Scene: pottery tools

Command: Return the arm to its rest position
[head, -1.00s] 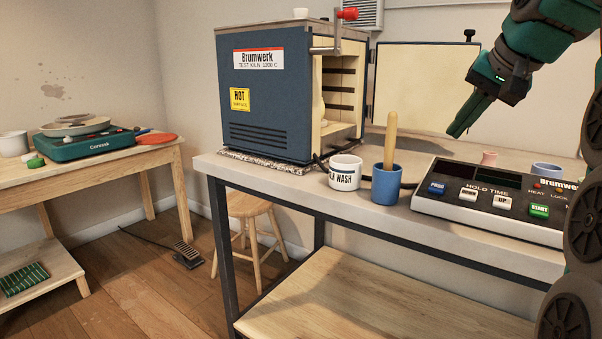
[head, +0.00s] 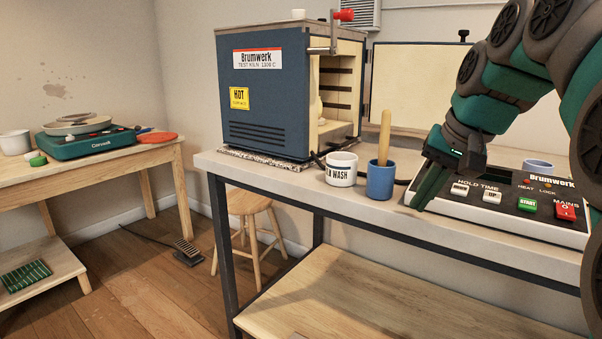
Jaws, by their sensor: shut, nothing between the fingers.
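My gripper (head: 424,194) is at the right in the head view, shut and empty. It points down over the left end of the control box (head: 468,207) and hides part of its panel. I cannot tell whether the fingertips touch the box. My arm comes in from the upper right, bent, with its dark green and grey links in front of the bench.
The blue kiln (head: 265,115) stands on the bench (head: 222,170) with its door (head: 415,85) open. A white wash cup (head: 341,170) and a blue cup (head: 380,181) with a wooden handle stand left of my gripper. Another blue cup (head: 538,167) is behind the box.

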